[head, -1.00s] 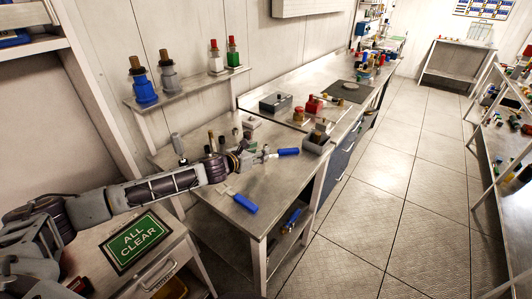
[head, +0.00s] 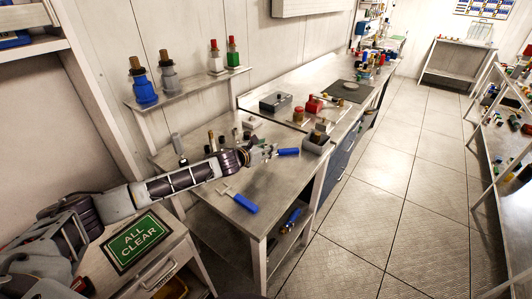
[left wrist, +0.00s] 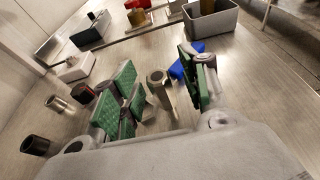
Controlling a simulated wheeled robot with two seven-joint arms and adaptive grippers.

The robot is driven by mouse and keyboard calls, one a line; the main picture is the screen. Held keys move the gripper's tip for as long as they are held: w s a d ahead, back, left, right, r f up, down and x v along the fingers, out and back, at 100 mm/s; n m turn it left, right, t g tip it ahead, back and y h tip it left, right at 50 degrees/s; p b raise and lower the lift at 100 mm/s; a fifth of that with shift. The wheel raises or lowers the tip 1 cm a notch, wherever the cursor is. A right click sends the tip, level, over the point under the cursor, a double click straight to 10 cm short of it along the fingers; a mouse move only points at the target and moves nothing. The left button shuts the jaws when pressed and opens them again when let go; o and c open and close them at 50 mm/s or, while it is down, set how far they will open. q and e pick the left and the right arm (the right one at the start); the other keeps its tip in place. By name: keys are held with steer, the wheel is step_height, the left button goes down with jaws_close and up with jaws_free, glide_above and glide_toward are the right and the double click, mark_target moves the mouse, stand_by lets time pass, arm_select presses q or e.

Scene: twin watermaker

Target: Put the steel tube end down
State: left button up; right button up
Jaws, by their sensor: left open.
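In the left wrist view, a grey hollow steel tube end (left wrist: 158,84) stands upright, seemingly on the bench, between the spread green-padded fingers of my left gripper (left wrist: 168,82). The fingers are open; I cannot tell whether a pad touches it. In the head view my left gripper (head: 262,154) is low over the near bench, and the tube end cannot be made out there. Another short steel-coloured tube (left wrist: 58,103) and a dark tube (left wrist: 35,145) stand left of the gripper in the wrist view. My right gripper is not in view.
A blue handle (head: 288,151) lies just beyond the gripper. A blue-handled tool (head: 243,203) lies near the bench's front edge. A grey bin (head: 316,143) stands at the right edge. A green ALL CLEAR sign (head: 138,241) lies below my arm.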

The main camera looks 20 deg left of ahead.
arm_select(q)
steer(key=c, duration=0.9)
jaws_close()
steer(key=shift+r, duration=0.8)
step_height(320, 180, up, 4)
steer(key=shift+f+p, duration=0.1)
steer(key=shift+p, duration=0.3)
step_height(320, 180, up, 3)
steer(key=shift+r, duration=0.1)
steer(key=shift+r+p, duration=0.3)
steer(key=shift+r, duration=0.5)
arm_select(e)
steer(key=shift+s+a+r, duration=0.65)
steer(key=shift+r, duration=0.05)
